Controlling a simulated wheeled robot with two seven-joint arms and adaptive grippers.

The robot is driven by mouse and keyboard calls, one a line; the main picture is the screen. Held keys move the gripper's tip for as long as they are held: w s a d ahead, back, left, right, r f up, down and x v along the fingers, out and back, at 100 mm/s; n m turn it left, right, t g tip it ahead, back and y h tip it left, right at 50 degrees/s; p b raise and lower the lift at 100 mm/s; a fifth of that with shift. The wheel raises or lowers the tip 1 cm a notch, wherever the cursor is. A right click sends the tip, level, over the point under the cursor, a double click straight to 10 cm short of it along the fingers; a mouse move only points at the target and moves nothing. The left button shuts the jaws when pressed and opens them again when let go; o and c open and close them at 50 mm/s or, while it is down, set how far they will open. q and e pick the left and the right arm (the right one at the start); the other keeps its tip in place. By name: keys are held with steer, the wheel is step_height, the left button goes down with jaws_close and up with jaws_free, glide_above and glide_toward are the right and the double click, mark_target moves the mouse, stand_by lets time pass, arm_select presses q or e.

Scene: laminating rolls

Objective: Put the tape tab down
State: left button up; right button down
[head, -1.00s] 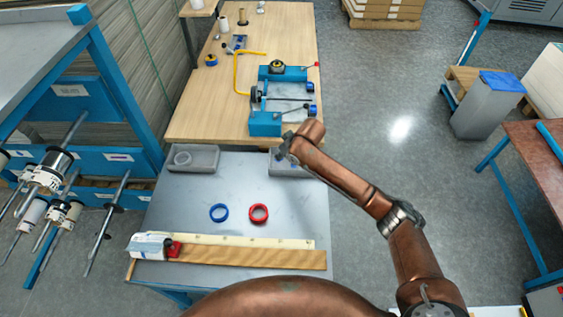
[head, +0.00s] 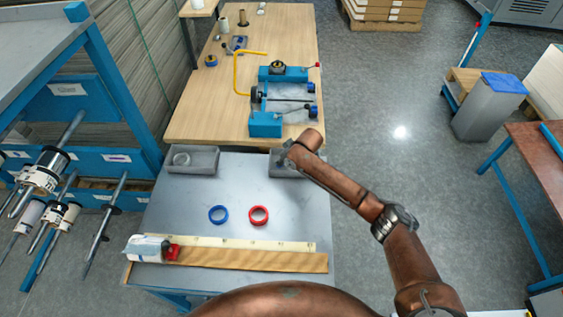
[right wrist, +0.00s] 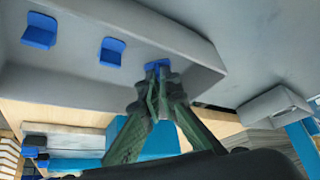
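My right gripper (head: 284,157) is over the grey tray (head: 286,171) at the right back of the metal table. In the right wrist view its fingers (right wrist: 157,78) come together around a small blue tape tab (right wrist: 158,65), inside the tray (right wrist: 185,45). The fingers hide part of this tab, and I cannot tell if it touches the tray floor. Two more blue tabs, one in the middle (right wrist: 112,50) and one at the left (right wrist: 39,31), are in the tray in a row with it. My left gripper is not in view.
A second grey tray (head: 193,160) stands at the left back. A blue ring (head: 217,215) and a red ring (head: 258,215) lie mid-table. A wooden strip (head: 250,260) and a white roll (head: 146,248) lie in front. A blue machine (head: 265,124) stands on the wooden table behind.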

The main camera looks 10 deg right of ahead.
steer(key=c, duration=2.2)
jaws_free()
steer(key=shift+f, duration=0.15)
steer(key=shift+o, duration=0.2)
steer(key=p+v, duration=0.2)
steer(key=v, duration=1)
